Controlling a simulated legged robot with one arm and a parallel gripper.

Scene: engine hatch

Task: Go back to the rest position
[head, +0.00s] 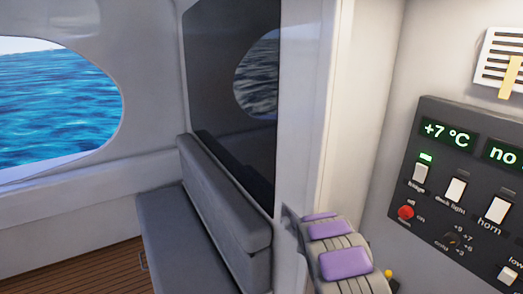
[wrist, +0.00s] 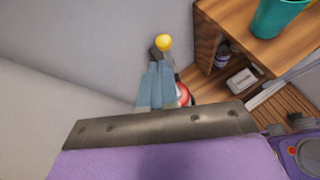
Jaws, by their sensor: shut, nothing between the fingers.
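My gripper (wrist: 160,68) shows in the wrist view as two blue-grey fingers side by side, shut and empty. Its tips point toward a yellow knob (wrist: 164,42) on a dark lever; I cannot tell whether they touch it. A red and white round part (wrist: 184,95) is partly hidden behind the fingers. In the head view my purple and grey arm shows at the bottom, and the gripper itself is out of sight. A small yellow knob (head: 389,273) shows just right of the arm.
A dark control panel (head: 455,190) with switches and a red button (head: 405,212) is on the right wall. A grey bench (head: 200,235) stands left of my arm. In the wrist view a wooden shelf (wrist: 225,25) holds a teal cup (wrist: 277,17).

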